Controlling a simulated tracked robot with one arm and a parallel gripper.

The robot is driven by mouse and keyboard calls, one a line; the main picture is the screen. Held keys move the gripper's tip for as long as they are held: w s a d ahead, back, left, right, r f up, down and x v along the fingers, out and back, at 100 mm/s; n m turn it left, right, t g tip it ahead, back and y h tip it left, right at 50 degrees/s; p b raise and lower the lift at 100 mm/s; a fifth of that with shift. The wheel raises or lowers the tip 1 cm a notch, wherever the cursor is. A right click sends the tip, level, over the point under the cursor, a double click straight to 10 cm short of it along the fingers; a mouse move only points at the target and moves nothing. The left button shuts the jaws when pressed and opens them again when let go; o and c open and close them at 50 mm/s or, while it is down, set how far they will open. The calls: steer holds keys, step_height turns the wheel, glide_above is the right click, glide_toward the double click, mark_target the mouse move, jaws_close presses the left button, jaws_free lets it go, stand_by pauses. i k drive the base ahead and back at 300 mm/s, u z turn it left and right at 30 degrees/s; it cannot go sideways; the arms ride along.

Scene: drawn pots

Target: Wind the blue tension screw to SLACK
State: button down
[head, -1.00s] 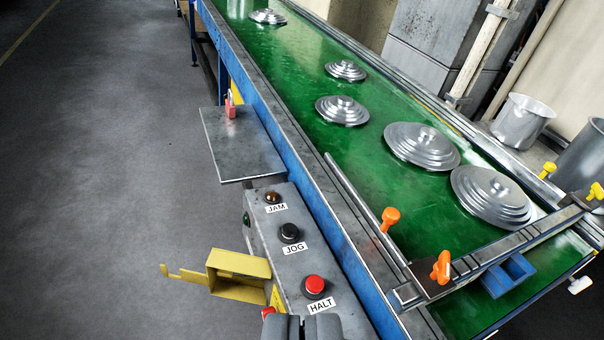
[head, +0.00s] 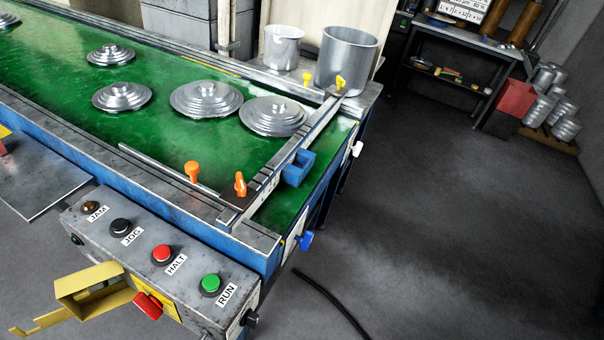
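A blue knob (head: 306,239), which looks like the blue tension screw, sticks out from the end of the conveyor near its front corner. A pale plate (head: 292,244) is beside it. It is too small to read any SLACK marking or which way the screw is set. My gripper is not in view, so its distance from the knob cannot be told.
The green belt (head: 60,70) carries several metal lids. A control box (head: 185,250) with JAM, JOG, HALT and RUN stands in front; a yellow bracket (head: 90,290) juts out from it. A black cable (head: 330,300) lies on open floor (head: 440,230) to the right.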

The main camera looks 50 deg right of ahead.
mark_target(305, 240)
steer(key=z, duration=0.2)
steer(key=k, duration=1.8)
steer(key=z, duration=0.55)
steer(key=i, duration=1)
steer(key=z, duration=0.05)
